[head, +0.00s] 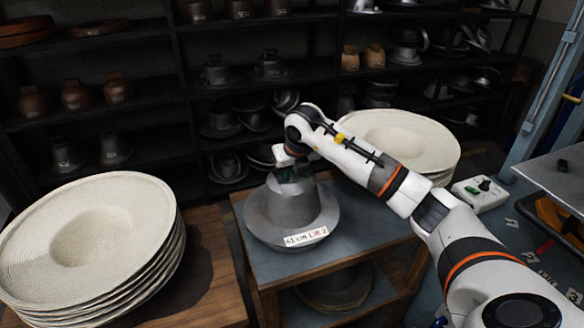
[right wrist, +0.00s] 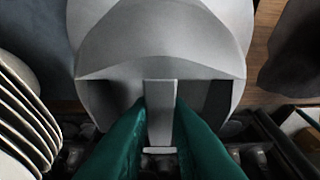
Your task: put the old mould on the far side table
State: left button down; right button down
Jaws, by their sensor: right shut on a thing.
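The old mould (head: 290,215) is a grey metal hat shape with a wide brim and a white label on its front. It is upright over the blue-grey top of a wooden side table (head: 352,232); I cannot tell whether its brim touches the top. My right gripper (head: 291,174) is above the crown, shut on the mould's upright grip. In the right wrist view, the green fingers (right wrist: 160,118) pinch this grey tab from both sides, and the mould (right wrist: 160,40) fills the upper middle. My left gripper is not in view.
A stack of cream hat bodies (head: 100,235) stands on a wooden table at left. Another stack (head: 402,140) is behind my right arm. Dark shelves (head: 150,90) with several moulds line the back. A white control box (head: 480,193) is at right.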

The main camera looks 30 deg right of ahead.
jog(key=shift+r, duration=0.15)
jog(key=c, duration=1.4)
grip_release()
jog(key=shift+a, duration=0.1)
jog(key=shift+o, duration=0.2)
jog(key=shift+s, duration=0.1)
jog(key=b+v, duration=0.1)
jog(key=v, duration=1.1)
jog(key=shift+b, duration=0.3)
